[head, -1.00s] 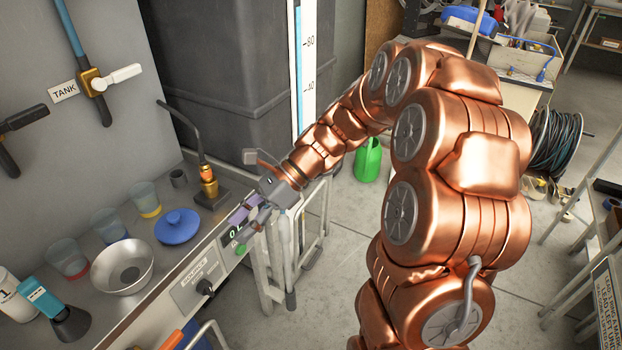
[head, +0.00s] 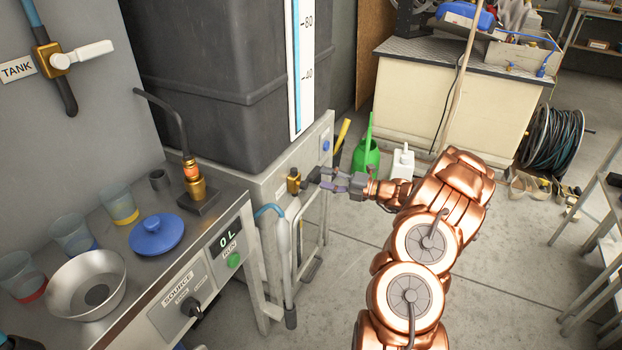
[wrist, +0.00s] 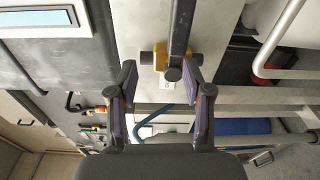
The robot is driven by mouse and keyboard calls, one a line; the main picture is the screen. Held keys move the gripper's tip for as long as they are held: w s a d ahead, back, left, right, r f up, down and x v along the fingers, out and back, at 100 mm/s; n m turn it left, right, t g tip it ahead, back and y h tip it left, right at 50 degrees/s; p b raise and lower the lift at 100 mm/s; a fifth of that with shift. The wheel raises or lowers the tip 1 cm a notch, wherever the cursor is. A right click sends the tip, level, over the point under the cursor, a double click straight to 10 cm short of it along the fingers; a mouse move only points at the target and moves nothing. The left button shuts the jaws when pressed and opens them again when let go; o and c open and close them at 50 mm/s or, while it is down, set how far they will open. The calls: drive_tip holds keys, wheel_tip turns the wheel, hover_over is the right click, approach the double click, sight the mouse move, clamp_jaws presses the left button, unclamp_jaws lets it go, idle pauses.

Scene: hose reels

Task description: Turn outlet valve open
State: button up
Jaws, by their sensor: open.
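The outlet valve has a brass body (head: 293,181) on the grey front of the stand under the dark tank. Its short dark handle (head: 313,174) sticks out toward my gripper (head: 332,179). My gripper is open, empty and level with the handle, just to its right. In the wrist view, the brass body (wrist: 160,58) shows ahead, with the dark handle (wrist: 180,38) across it.
A steel bench (head: 130,290) with cups, a bowl and a SOURCE panel stands at left.

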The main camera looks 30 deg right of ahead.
sight(317, 175)
drive_tip(key=shift+m+t+h, duration=0.4)
drive_tip(key=shift+m+h, duration=0.1)
drive_tip(key=shift+m, duration=0.4)
drive_tip(key=shift+w+a+f+b, duration=0.15)
drive_tip(key=shift+w+f+b, duration=0.15)
drive_tip(key=shift+w, duration=0.8)
drive_tip(key=shift+w+a+f+b, duration=0.15)
drive_tip(key=shift+w+f, duration=0.3)
drive_tip(key=shift+w, duration=0.7)
drive_tip(key=shift+w+a+f+b, duration=0.1)
drive_tip(key=shift+w+f+b, duration=0.25)
drive_tip(key=shift+w, duration=0.75)
clamp_jaws()
